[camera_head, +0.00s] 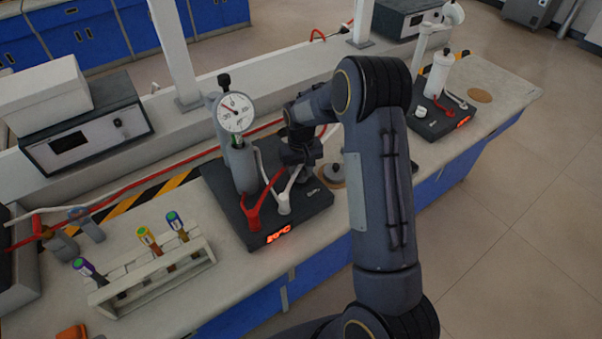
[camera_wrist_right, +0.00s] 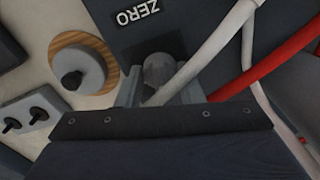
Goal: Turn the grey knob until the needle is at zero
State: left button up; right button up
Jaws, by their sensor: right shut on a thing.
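A round white dial (camera_head: 235,113) stands on a grey post on a dark base plate (camera_head: 232,218). Its red needle points to the upper left, left of the 0 mark at the top; the exact reading is too small to tell. My right gripper (camera_head: 302,178) is low over the right part of the plate. In the right wrist view my gripper (camera_wrist_right: 160,88) is shut on the round grey knob (camera_wrist_right: 158,70), beside a ZERO label (camera_wrist_right: 138,13). In the head view my gripper hides the knob. My left gripper is not in view.
Red (camera_head: 255,213) and white (camera_head: 283,200) forked pieces or hoses are close to my right gripper. A grey lidded disc on wood (camera_wrist_right: 80,68) is beside the plate. A tube rack (camera_head: 155,278) stands at the front left. A second dark plate (camera_head: 432,122) lies farther right.

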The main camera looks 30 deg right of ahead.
aim_at(301, 171)
jog(key=shift+m+b, duration=0.55)
jog(key=shift+m, duration=1.25)
jog(key=o, duration=1)
jog(key=shift+r, duration=0.15)
notch_tip(301, 171, up, 7)
jog(key=shift+b, duration=0.4)
jog(key=shift+r, duration=0.3)
